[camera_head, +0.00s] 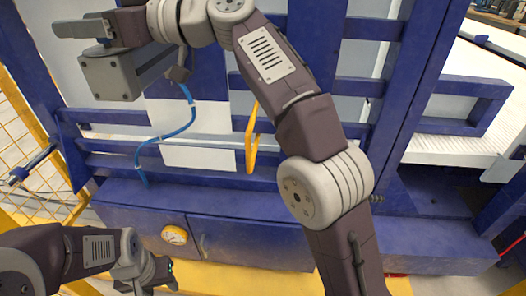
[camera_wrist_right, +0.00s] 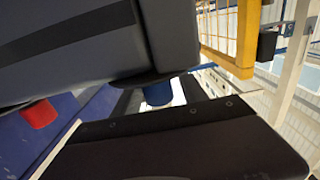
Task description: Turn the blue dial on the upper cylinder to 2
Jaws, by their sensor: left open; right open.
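The upper cylinder (camera_head: 112,77) shows as a grey block with bolted corners at the upper left of the head view. My right gripper (camera_head: 82,29) is just above it, with a grey finger pointing left; its jaws are open. The blue dial (camera_wrist_right: 158,93) shows in the right wrist view in the gap between a large dark body above and a dark bolted plate below. I cannot tell whether anything touches it, and its number is not readable. My left gripper (camera_head: 155,276) is open at the lower left of the head view, away from the cylinder.
A blue hose (camera_head: 165,135) hangs below the cylinder. A red knob (camera_wrist_right: 38,113) sits on a blue surface at the left of the wrist view. A yellow-rimmed gauge (camera_head: 175,235) is on the blue cabinet (camera_head: 255,240). Yellow mesh fencing (camera_head: 40,180) stands at the left.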

